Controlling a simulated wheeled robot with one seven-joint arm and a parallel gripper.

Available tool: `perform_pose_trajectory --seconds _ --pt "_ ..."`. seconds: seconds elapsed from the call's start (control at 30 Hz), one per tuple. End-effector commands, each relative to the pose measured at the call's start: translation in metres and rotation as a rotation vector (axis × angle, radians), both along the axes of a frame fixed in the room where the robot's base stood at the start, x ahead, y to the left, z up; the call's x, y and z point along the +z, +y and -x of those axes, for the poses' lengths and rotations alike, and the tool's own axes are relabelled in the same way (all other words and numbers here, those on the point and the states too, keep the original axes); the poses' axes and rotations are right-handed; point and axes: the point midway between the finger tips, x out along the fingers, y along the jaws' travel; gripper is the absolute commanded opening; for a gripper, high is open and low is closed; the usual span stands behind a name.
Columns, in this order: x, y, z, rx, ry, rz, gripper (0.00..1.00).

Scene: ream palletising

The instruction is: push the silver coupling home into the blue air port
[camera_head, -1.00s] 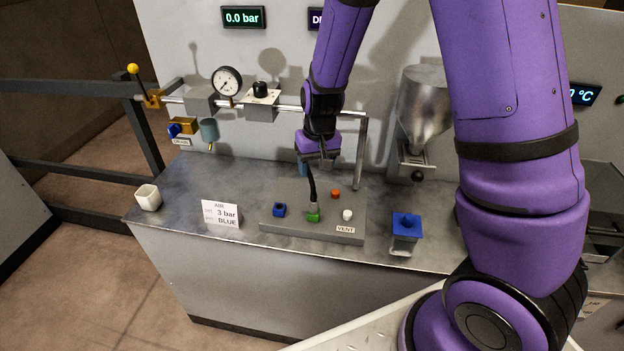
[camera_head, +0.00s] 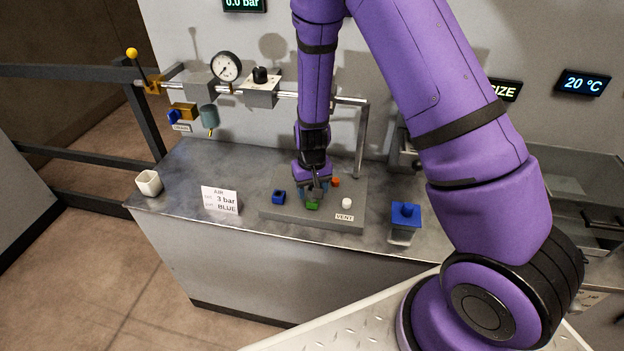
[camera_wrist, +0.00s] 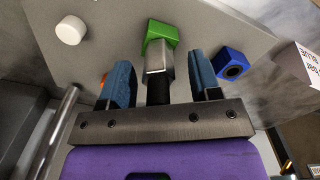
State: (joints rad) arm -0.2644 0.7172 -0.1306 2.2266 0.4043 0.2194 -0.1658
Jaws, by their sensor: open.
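The silver coupling (camera_wrist: 159,64) sits at the green port (camera_wrist: 161,33), on the end of a black hose (camera_wrist: 158,92). My gripper (camera_wrist: 165,80) is open around the coupling and hose, one blue-padded finger on each side, with gaps showing. In the head view my gripper (camera_head: 313,196) is low over the port block and hides most of the coupling. The blue air port (camera_wrist: 230,65) is a blue block with an open dark hole; in the head view it is the blue block (camera_head: 279,197) left of the green port.
A card (camera_head: 220,201) reads AIR, 3 bar, BLUE. A white cup (camera_head: 149,183) and a blue-topped container (camera_head: 406,216) stand on the bench. A gauge (camera_head: 226,66) hangs behind.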

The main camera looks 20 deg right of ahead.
Motion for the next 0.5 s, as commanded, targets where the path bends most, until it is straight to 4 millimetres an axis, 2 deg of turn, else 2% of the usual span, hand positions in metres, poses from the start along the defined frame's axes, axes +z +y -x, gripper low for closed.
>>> perform_pose_trajectory --seconds 0.37,0.4,0.5 --pt "-0.0069 -0.0003 -0.0001 -0.001 0.000 0.000 0.57" --pt "-0.0069 -0.0003 -0.0001 -0.001 0.000 0.000 0.55" --pt "-0.0068 -0.0003 -0.0001 -0.001 0.000 0.000 0.32"
